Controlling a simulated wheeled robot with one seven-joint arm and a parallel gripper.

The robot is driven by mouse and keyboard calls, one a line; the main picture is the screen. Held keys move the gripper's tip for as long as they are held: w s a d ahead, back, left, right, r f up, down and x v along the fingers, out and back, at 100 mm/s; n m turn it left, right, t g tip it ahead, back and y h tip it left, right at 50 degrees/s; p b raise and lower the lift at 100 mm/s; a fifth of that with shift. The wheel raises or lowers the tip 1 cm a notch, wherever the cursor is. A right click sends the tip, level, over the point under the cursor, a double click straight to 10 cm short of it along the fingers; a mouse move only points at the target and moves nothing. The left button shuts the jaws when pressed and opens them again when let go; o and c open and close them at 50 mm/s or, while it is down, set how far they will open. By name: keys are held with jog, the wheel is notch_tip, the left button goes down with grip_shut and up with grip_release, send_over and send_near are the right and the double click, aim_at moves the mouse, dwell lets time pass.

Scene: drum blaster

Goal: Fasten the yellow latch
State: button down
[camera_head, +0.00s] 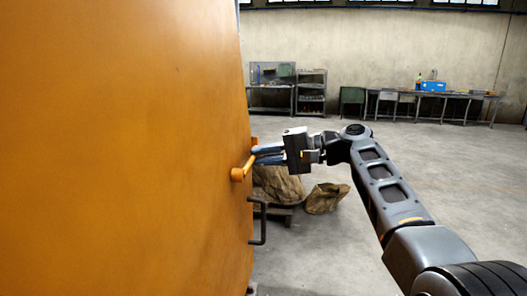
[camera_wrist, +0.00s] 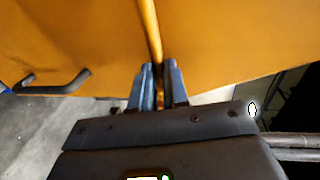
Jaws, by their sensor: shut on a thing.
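The yellow latch (camera_head: 240,172) is an orange-yellow bar handle on the edge of the large orange door panel (camera_head: 120,140) in the head view. My gripper (camera_head: 258,154) reaches it from the right, with its blue-grey fingers at the bar. In the wrist view, the latch bar (camera_wrist: 149,28) runs down from the top between the two fingers of my gripper (camera_wrist: 158,88), which are shut on it. The bar's lower end is partly hidden between the fingers.
A dark handle (camera_head: 261,222) sticks out below the latch; it also shows in the wrist view (camera_wrist: 55,82). Brown sacks (camera_head: 280,184) lie on a pallet behind my gripper. Benches (camera_head: 430,94) and shelves (camera_head: 311,92) line the back wall. The floor at centre right is clear.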

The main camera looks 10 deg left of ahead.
jog(key=shift+f, duration=0.15)
dwell(0.3)
jog(key=c, duration=1.1)
grip_release()
jog(key=shift+s+d+r+b, duration=0.1)
jog(key=shift+d+r+b, duration=0.15)
jog(key=shift+d, duration=1.05)
jog(key=shift+d+r+b, duration=0.25)
jog(key=shift+d+b, duration=0.05)
jog(key=shift+d, duration=0.95)
jog(key=shift+s+d+r+b, duration=0.1)
jog(key=shift+d+r+b, duration=0.15)
jog(key=shift+d, duration=1.05)
